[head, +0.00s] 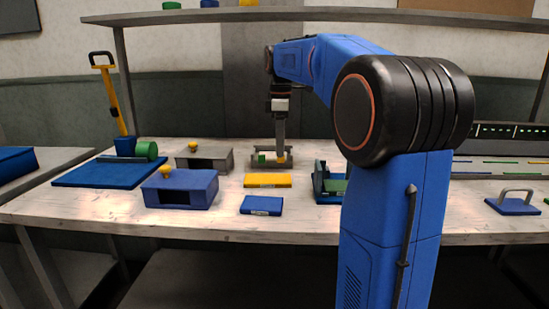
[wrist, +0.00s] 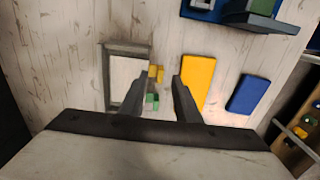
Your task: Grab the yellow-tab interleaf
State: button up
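A shallow grey tray (wrist: 105,75) holds a pale sheet stack (wrist: 124,78) in the wrist view. A small yellow tab (wrist: 156,72) and a green tab (wrist: 152,101) stick out at its right side. In the head view the tray (head: 288,165) stands at the back middle of the table, with the green tab (head: 262,158) at its left. My gripper (wrist: 160,80) points down over the tray's tab side, with its two fingers apart and nothing seen between them but the tabs and table. In the head view my gripper (head: 281,150) partly hides the tray.
A yellow block (head: 267,181) and a blue block (head: 262,205) lie in front of the tray. A blue box with a yellow knob (head: 181,188) and a grey one (head: 204,158) stand left. A blue-green holder (head: 330,185) stands right.

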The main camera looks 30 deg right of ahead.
jog(key=shift+f, duration=0.7)
jog(key=shift+c, duration=0.6)
grip_shut()
jog(key=shift+r, duration=0.15)
